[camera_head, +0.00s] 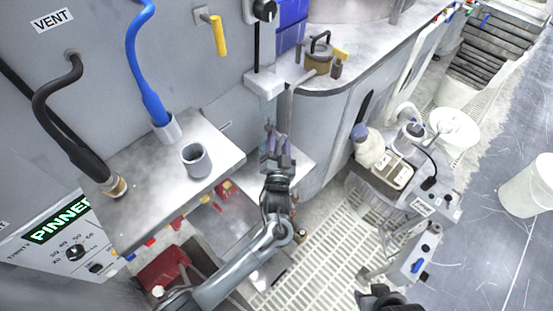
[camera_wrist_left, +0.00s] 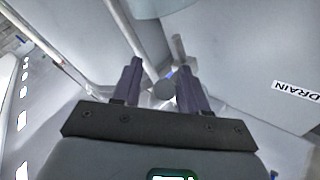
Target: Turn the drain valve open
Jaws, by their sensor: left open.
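My left gripper (camera_head: 278,143) is open, with its purple-grey fingers beside the cabinet front below the worktop. In the left wrist view the open fingers (camera_wrist_left: 160,68) stand on either side of a grey round fitting (camera_wrist_left: 165,91) with a small blue part above it. This looks like the drain valve, but its handle is partly hidden and I cannot tell its position or whether a finger touches it. A DRAIN label (camera_wrist_left: 297,90) is on the panel to the right.
A steel shelf (camera_head: 215,155) with a grey cup (camera_head: 196,160) and blue and black hoses stands left of the gripper. The worktop edge (camera_head: 345,88) overhangs behind it. A cart (camera_head: 405,185) with bottles stands at right. A dark part of my body shows at the bottom edge.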

